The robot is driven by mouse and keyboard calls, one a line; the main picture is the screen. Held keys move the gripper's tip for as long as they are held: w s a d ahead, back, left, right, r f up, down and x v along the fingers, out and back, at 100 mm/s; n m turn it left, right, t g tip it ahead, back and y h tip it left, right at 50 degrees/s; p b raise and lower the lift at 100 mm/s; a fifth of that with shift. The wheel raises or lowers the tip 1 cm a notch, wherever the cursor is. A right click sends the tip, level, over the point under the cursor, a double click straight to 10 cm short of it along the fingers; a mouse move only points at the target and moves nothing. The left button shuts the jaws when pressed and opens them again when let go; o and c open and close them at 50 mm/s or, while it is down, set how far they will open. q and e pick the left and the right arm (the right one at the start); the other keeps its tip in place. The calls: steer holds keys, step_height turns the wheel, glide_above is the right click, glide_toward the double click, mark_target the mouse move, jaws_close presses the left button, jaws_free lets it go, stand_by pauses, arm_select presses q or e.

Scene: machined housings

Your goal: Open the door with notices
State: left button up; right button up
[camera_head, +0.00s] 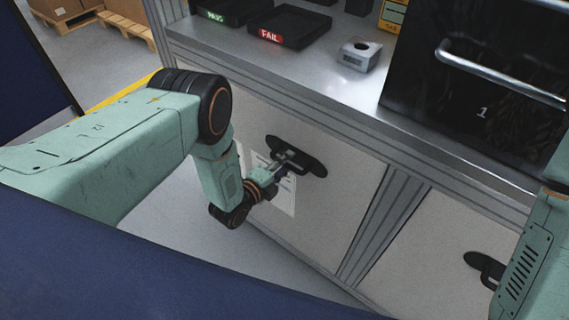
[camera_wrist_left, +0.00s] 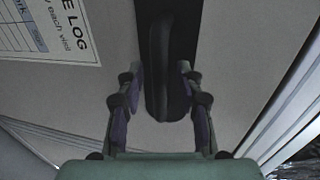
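The door with notices (camera_head: 335,195) is a pale cabinet panel under the worktop and looks shut. A white notice sheet (camera_head: 287,195) is on it, partly hidden by my left arm; a printed log sheet (camera_wrist_left: 50,30) shows in the left wrist view. The door's black handle (camera_head: 310,165) has a dark oval plate; the wrist view shows its raised bar (camera_wrist_left: 158,65). My left gripper (camera_head: 286,164) is at the handle. In the wrist view its fingers (camera_wrist_left: 160,92) are apart, one on each side of the bar, with gaps visible. My right gripper is out of view.
A second panel with a black handle (camera_head: 485,268) is at the lower right. The worktop above holds a FAIL tray (camera_head: 290,27), a PASS tray (camera_head: 228,10), a machined housing (camera_head: 358,54) and a black box with a metal handle (camera_head: 500,75). Pallets (camera_head: 128,30) stand far back left.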

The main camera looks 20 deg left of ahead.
arm_select(q)
steer(key=shift+w+d, duration=0.2)
steer(key=shift+d, duration=0.15)
steer(key=c, duration=0.4)
steer(key=shift+a, duration=0.15)
steer(key=shift+c, duration=1.4)
steer(key=shift+s+a, duration=0.15)
jaws_close()
